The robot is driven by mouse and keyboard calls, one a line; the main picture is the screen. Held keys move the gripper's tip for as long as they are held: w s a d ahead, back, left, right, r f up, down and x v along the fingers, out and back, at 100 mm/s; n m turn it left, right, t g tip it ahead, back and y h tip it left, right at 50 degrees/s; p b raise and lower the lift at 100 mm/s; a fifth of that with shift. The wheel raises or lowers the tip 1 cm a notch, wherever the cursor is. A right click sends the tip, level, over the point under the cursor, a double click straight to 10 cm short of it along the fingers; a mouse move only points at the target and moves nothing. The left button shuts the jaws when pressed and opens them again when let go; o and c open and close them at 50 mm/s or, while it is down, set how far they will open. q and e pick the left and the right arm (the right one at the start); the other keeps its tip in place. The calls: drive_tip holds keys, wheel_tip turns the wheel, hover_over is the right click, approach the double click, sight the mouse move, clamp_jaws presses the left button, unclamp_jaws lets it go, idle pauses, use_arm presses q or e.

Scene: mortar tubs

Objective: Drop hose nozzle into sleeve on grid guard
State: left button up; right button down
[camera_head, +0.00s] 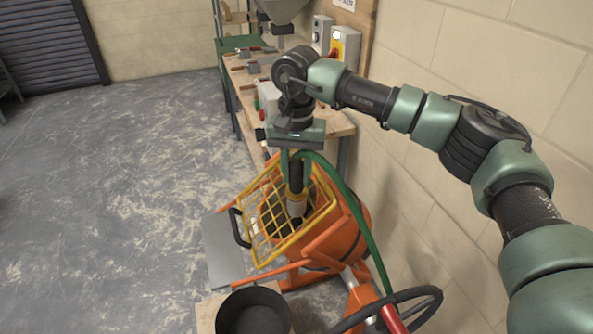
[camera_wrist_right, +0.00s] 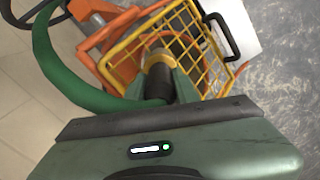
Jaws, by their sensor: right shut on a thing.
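My right gripper (camera_head: 297,160) is shut on the hose nozzle (camera_head: 296,181), a black upright cylinder with a tan band near its lower end. The green hose (camera_head: 347,192) loops away from it to the right. The nozzle is over the yellow grid guard (camera_head: 257,246) on the orange mixer. In the right wrist view, the nozzle (camera_wrist_right: 158,84) points toward the guard (camera_wrist_right: 211,60) between my fingers. The sleeve cannot be clearly told apart from the nozzle's lower end, so I cannot tell whether the tip is inside it. My left gripper is not in view.
The orange mixer (camera_head: 345,240) stands below the guard, close to the block wall. A black tub (camera_head: 254,312) is in front of it. A workbench (camera_head: 338,118) with tools is behind. The floor at left is clear.

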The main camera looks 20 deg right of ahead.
sight(297, 157)
drive_tip(key=shift+f, duration=0.25)
drive_tip(key=c, duration=1)
unclamp_jaws()
drive_tip(key=shift+r, duration=0.3)
wheel_tip(297, 157, up, 7)
drive_tip(key=b, duration=0.2)
drive_tip(key=shift+r+b, duration=0.1)
drive_tip(key=shift+b, duration=0.25)
